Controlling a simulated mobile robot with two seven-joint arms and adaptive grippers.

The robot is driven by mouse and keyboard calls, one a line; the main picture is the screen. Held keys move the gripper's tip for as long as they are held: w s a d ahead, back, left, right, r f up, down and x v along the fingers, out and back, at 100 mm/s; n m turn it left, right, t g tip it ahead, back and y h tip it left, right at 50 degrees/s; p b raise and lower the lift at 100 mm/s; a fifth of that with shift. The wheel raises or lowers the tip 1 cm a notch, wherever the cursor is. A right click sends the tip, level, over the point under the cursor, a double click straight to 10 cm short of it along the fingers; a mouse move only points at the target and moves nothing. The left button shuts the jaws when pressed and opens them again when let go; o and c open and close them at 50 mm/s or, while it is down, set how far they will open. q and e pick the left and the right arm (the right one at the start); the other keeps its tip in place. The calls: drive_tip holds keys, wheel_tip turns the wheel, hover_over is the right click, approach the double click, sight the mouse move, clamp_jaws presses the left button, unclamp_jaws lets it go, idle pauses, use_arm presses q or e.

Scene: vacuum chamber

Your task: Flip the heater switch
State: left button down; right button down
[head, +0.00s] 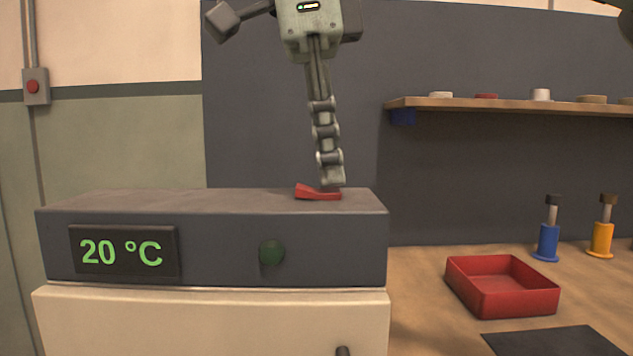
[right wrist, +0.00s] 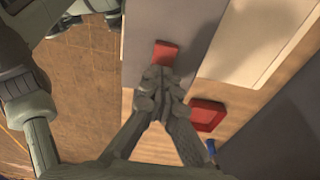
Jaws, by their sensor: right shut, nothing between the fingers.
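The red heater switch (head: 318,193) is a rocker on top of the grey heater box (head: 220,200). Its left end is raised and its right end is low. My right gripper (head: 333,182) points down with shut, empty fingers at the right end of the switch. I cannot tell whether the fingertips touch it. In the right wrist view the switch (right wrist: 165,53) shows just beyond the shut fingertips (right wrist: 158,72), which hide part of it. The box front has a display (head: 123,252) reading 20 °C and a dark green lamp (head: 271,252). My left gripper is not in view.
A red tray (head: 502,287) stands on the wooden table (head: 420,325) right of the heater, with a dark mat (head: 552,342) in front. Blue (head: 548,241) and orange (head: 601,238) posts stand behind. A shelf (head: 510,105) with small dishes hangs at the back right.

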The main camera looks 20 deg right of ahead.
drive_tip(key=shift+r+p, duration=2.35)
drive_tip(key=shift+r, duration=1.05)
